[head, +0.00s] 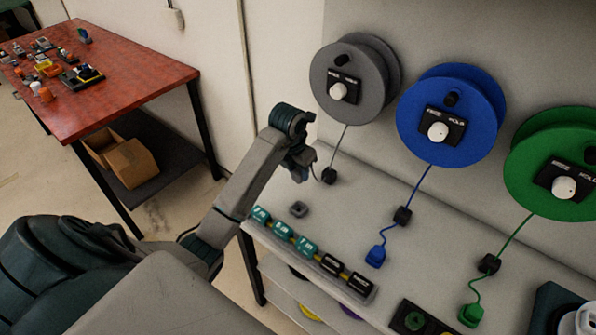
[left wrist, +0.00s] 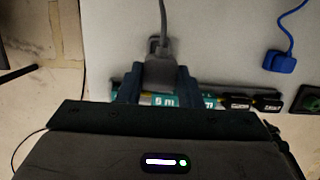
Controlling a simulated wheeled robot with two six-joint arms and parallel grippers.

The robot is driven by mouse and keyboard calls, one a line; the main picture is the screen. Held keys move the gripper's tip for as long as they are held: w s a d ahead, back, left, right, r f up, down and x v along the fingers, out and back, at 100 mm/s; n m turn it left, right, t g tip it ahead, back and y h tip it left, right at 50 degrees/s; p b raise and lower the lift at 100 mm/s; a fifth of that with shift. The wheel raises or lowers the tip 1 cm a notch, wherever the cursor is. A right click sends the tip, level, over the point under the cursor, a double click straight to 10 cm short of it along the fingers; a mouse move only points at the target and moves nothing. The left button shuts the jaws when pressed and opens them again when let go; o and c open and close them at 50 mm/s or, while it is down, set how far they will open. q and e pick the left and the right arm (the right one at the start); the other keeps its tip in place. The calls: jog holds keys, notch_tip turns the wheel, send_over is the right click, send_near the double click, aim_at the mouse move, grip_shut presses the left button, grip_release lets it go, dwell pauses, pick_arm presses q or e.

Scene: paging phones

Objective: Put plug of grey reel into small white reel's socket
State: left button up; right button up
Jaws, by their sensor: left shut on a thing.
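The grey reel (head: 378,62) hangs on the wall panel at the upper middle, left of the blue reel. Its thin cable runs down through a black block (head: 329,175) towards my left gripper (head: 298,174). In the left wrist view, my left gripper (left wrist: 154,84) is shut on the grey plug (left wrist: 162,71), with the grey cable running up from it. The plug is held above the table; in the head view the gripper mostly hides it. I cannot make out a small white reel or its socket in either view. My right gripper is not in view.
A small grey block (head: 298,209) lies on the white table below the gripper. A strip of teal and black labelled blocks (head: 307,246) lines the front edge. The blue plug (head: 376,256) and green plug (head: 471,315) lie to the right. A red table (head: 130,95) stands left.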

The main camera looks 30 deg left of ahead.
pick_arm(q)
jog(key=w+p+v, duration=0.2)
jog(key=p+v, duration=0.3)
jog(key=v, duration=0.4)
jog(key=shift+r+p, duration=0.25)
jog(key=shift+p, duration=0.15)
jog(key=shift+d, duration=0.1)
